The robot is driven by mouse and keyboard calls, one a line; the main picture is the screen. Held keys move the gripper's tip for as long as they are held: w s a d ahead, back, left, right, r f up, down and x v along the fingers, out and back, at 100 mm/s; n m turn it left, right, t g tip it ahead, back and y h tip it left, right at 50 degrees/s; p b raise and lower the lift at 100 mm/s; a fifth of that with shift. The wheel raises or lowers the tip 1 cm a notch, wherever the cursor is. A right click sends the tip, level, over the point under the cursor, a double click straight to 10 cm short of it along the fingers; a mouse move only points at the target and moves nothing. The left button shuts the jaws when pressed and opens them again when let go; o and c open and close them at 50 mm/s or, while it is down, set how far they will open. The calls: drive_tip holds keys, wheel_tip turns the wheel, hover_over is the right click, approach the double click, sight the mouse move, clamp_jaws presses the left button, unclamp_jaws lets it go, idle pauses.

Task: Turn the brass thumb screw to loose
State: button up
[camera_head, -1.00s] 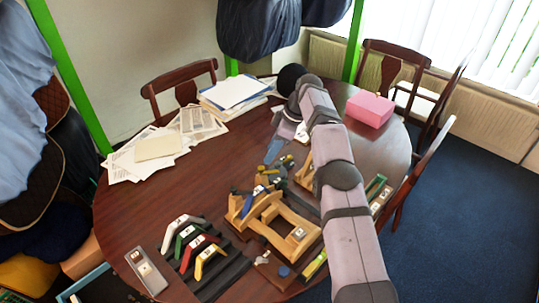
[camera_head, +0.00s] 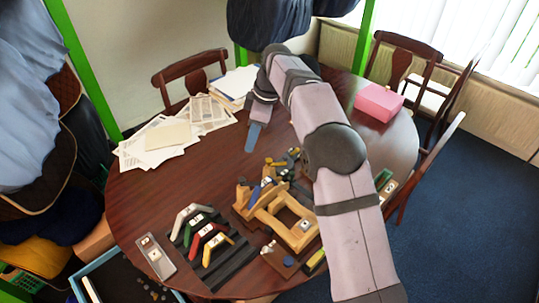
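My gripper (camera_head: 254,137) hangs over the bare table, behind and left of a wooden fixture (camera_head: 262,212). It shows small and from the side as one blue-grey shape, so I cannot tell whether its fingers are open or shut. It is apart from the fixture. A blue part and small dark and yellow parts (camera_head: 284,163) sit at the fixture's back. The brass thumb screw is too small to pick out with certainty. My arm crosses the fixture's right side and hides part of that area.
A black rack (camera_head: 227,265) with white, green, red and yellow angled pieces stands left of the fixture. A grey tray (camera_head: 155,257) lies at the front left. Papers (camera_head: 160,138) and a pink box (camera_head: 379,101) lie farther back. The table's left middle is clear.

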drive_tip(key=d+f+m+t+h, duration=0.1)
drive_tip(key=d+f+m+h, duration=0.1)
drive_tip(key=d+f+m, duration=0.6)
drive_tip(key=m+t, duration=0.3)
drive_tip(key=m, duration=0.4)
approach(269, 160)
drive_tip(key=shift+w, duration=0.2)
drive_tip(key=shift+f, duration=0.1)
drive_tip(key=shift+p+x, duration=1.6)
drive_tip(key=shift+x, duration=2)
drive_tip(key=shift+s, duration=0.1)
clamp_jaws()
